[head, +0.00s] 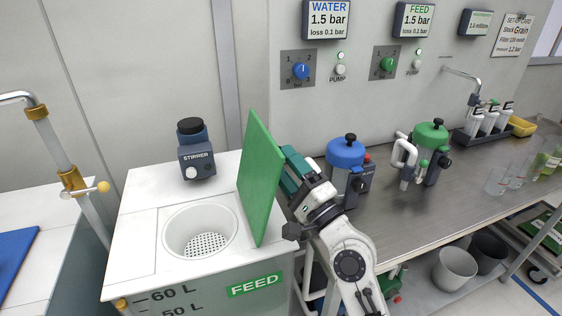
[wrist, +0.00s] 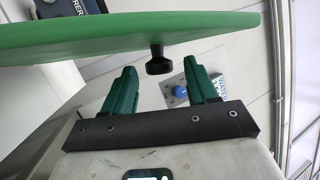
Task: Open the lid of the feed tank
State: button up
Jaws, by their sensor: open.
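The feed tank (head: 135,235) is a white box with a green FEED label, at the lower left of the head view. Its lid (head: 259,180) is a green panel standing raised, nearly upright, at the right side of a round white opening with a perforated strainer (head: 205,243). My gripper (head: 291,170) is just right of the lid. In the wrist view the lid (wrist: 130,35) spans the top, with its black knob (wrist: 158,62) pointing toward my gripper. The teal fingers (wrist: 162,85) are apart and empty, with the knob near the gap and touching neither finger.
A stirrer (head: 196,150) stands behind the opening on the tank top. On the steel bench to the right are a blue-topped vessel (head: 346,155) and a green-topped vessel (head: 430,140). A faucet pipe (head: 60,155) rises at the left.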

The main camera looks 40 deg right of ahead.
jog(key=b+v, duration=0.2)
jog(key=v, duration=0.6)
jog(key=shift+s+b, duration=0.25)
jog(key=shift+b, duration=0.1)
jog(key=shift+f, duration=0.1)
